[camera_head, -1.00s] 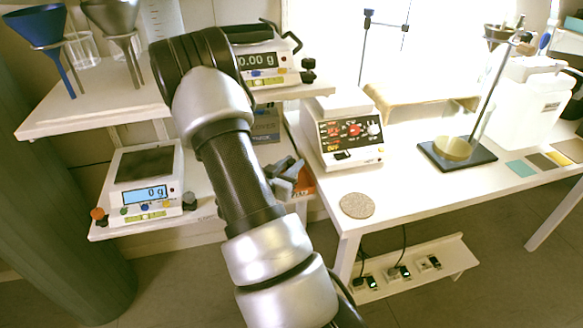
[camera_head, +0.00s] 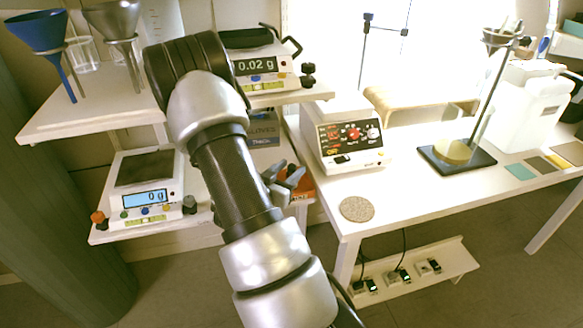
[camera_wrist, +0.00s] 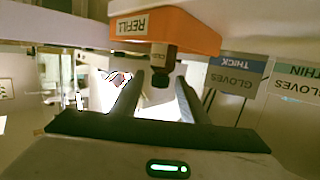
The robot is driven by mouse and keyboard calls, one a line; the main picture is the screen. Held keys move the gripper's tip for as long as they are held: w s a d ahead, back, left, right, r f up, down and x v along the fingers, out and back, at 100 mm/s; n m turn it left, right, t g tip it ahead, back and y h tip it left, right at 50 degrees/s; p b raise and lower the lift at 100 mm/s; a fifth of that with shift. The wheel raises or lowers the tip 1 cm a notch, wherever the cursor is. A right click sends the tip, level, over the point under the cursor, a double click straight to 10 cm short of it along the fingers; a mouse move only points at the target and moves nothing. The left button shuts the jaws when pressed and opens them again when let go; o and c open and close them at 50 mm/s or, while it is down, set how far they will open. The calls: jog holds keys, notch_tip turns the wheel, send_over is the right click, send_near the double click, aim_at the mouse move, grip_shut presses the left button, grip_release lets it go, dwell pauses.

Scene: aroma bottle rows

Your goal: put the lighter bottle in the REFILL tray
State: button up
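The orange REFILL tray (camera_wrist: 190,32) shows at the top of the wrist view, which looks upside down. Part of it also shows in the head view (camera_head: 304,188), beside my gripper on the lower shelf. A small dark bottle (camera_wrist: 161,60) stands out from the tray with its capped end toward my gripper. My gripper (camera_wrist: 160,88) is open. Its two fingers lie on either side of the bottle's capped end, with a gap visible on both sides. In the head view my gripper (camera_head: 284,176) is partly hidden by my arm.
A scale reading 0 g (camera_head: 147,185) stands on the lower shelf. Another scale reading 0.02 g (camera_head: 262,68) is on the upper shelf above my gripper. Gloves boxes (camera_wrist: 237,75) stand close to the tray. A white device (camera_head: 348,135) and a cork mat (camera_head: 357,208) are on the right table.

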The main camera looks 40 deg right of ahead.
jog(key=p+v, duration=0.2)
jog(key=v, duration=0.9)
jog(key=w+a+r+n+t+y, duration=0.2)
jog(key=w+a+r+t+y, duration=0.25)
jog(key=w+a+y, duration=0.5)
jog(key=a+r+n+y, duration=0.55)
jog(key=a+r, duration=0.55)
jog(key=a, duration=0.3)
jog(key=s+a+r+n+g, duration=0.15)
jog(key=s+r+n, duration=0.25)
jog(key=s, duration=0.7)
jog(key=s+r+n+g, duration=0.2)
jog(key=s+r+n, duration=0.15)
jog(key=s, duration=0.85)
notch_tip(320, 180, up, 23)
jog(key=w+p, duration=0.1)
jog(key=p, duration=2.3)
